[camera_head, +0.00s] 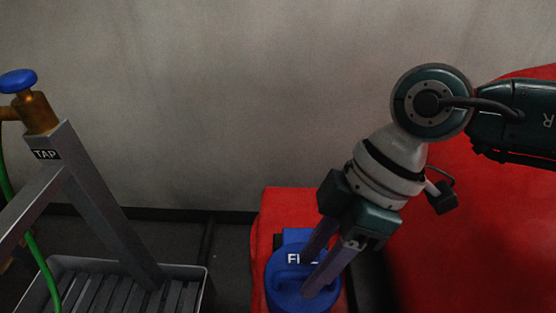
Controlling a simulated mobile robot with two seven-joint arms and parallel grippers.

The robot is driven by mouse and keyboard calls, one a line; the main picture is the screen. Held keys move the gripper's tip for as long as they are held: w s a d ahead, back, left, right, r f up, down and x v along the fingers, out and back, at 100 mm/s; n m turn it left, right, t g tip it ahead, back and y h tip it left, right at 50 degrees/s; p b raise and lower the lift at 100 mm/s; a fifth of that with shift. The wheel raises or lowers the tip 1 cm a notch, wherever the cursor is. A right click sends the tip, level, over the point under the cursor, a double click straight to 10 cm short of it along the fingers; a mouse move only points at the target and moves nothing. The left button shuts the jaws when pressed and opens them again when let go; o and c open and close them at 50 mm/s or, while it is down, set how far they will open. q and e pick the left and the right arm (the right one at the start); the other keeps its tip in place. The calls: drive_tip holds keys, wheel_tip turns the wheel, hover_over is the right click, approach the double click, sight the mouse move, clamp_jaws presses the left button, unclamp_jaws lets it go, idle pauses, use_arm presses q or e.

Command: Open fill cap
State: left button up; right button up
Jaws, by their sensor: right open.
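The blue fill cap (283,283) sits on a red tank part (290,201) at the bottom middle of the head view. My right gripper (306,278) reaches down from the upper right. Its two fingers are apart, with the tips over the cap's right side. I cannot tell whether they touch it. The fingers hide part of the cap and its lettering. My left gripper is out of view.
A metal stand labelled TAP (108,215) holds a brass tap with a blue knob (18,81) at the left. A green hose (42,265) hangs into a slatted grey tray (181,268). A large red body (470,235) fills the right. A grey wall (220,100) stands behind.

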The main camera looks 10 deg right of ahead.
clamp_jaws()
drive_tip(key=shift+r, duration=0.1)
idle(1.2)
